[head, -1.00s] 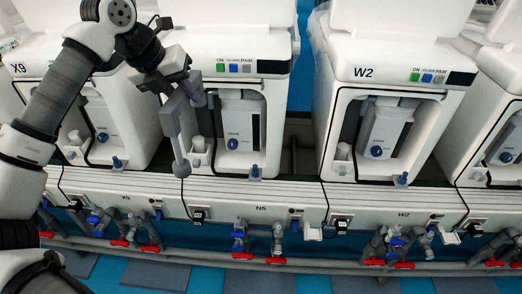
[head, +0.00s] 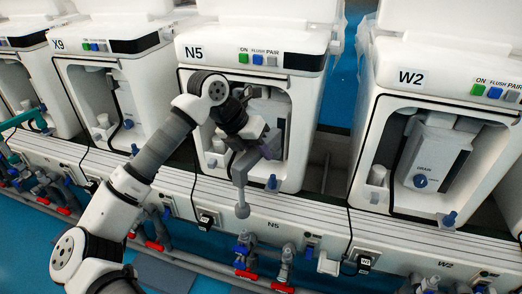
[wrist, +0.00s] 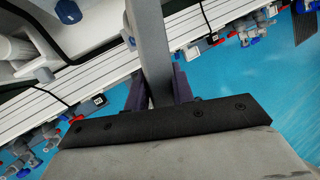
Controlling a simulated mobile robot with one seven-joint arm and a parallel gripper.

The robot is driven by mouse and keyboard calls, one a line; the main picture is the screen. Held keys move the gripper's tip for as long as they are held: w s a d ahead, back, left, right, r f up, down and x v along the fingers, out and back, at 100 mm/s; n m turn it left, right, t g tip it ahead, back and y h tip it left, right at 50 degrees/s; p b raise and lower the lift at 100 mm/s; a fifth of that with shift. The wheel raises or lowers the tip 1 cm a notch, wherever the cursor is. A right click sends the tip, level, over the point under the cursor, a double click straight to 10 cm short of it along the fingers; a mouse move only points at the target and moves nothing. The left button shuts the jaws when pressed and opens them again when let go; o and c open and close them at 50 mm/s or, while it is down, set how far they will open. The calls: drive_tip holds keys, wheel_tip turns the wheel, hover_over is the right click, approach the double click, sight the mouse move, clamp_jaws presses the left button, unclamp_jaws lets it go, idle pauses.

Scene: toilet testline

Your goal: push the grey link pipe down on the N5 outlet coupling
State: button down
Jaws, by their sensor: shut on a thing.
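The grey link pipe (head: 240,172) hangs from my gripper (head: 266,146) in the head view, with its round lower end in front of the N5 bench rail. My gripper is shut on the pipe's upper part. In the wrist view the pipe (wrist: 150,45) passes between the purple fingers (wrist: 158,88). Below the pipe, apart from it, are N5 pipe fittings: one with a blue part (head: 242,248) and a plain grey one (head: 287,256). I cannot tell for certain which is the outlet coupling. The N5 unit (head: 250,28) stands behind, its bay partly hidden by my arm.
The W2 unit (head: 440,90) stands at right, the X9 unit (head: 100,60) at left. A white bench rail (head: 320,215) runs below them. Black cables and red valve handles (head: 245,273) sit at the front. Blue floor is open before the bench.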

drive_tip(key=shift+f+b, duration=1.35)
drive_tip(key=shift+f, duration=1.55)
drive_tip(key=shift+b, duration=0.5)
drive_tip(key=shift+f+b, duration=1.55)
drive_tip(key=shift+f, duration=0.15)
drive_tip(key=c, duration=1.1)
unclamp_jaws()
drive_tip(key=shift+s+r, duration=0.1)
drive_tip(key=p+v, duration=0.1)
drive_tip(key=v, duration=1.2)
drive_tip(key=shift+a+r+p, duration=0.3)
drive_tip(key=shift+p, duration=0.05)
